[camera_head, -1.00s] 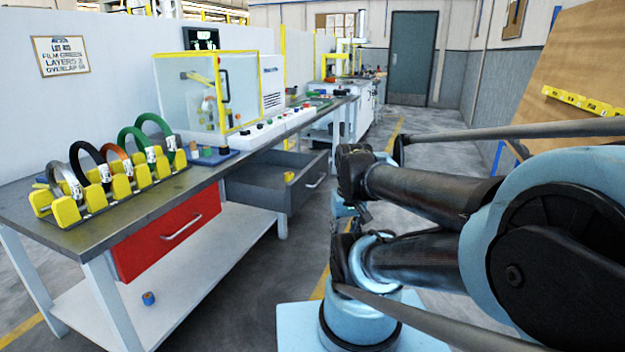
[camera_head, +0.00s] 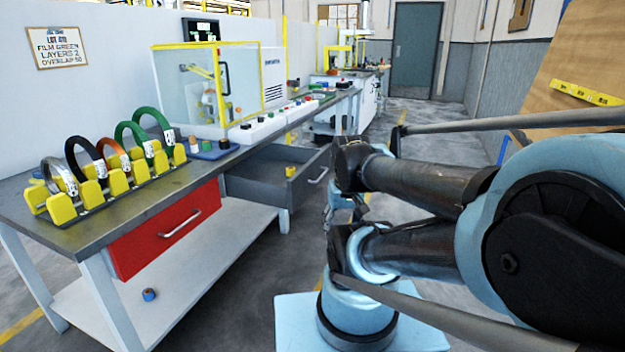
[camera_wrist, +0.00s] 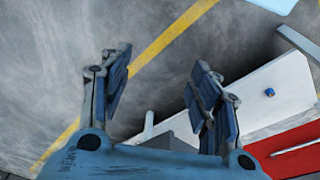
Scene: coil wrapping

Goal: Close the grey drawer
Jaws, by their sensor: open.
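The grey drawer (camera_head: 262,178) is pulled out from the workbench, right of the red drawer (camera_head: 165,229). Its front has a light bar handle (camera_head: 318,175), and a small yellow item (camera_head: 290,171) is inside. My gripper (camera_head: 345,205) is partly hidden by my arm in the head view, just right of the drawer front. In the wrist view my gripper (camera_wrist: 160,75) is open, with nothing between its fingers. A grey part that looks like the drawer (camera_wrist: 180,125) shows low between the fingers, mostly hidden by the palm. I cannot tell whether they touch.
The workbench (camera_head: 72,228) carries a rack of coils (camera_head: 110,180) and a clear yellow-framed machine (camera_head: 205,85). A small blue roll (camera_head: 149,294) lies on its lower shelf. A wooden board (camera_head: 580,65) stands at right. Floor is open beyond the drawer.

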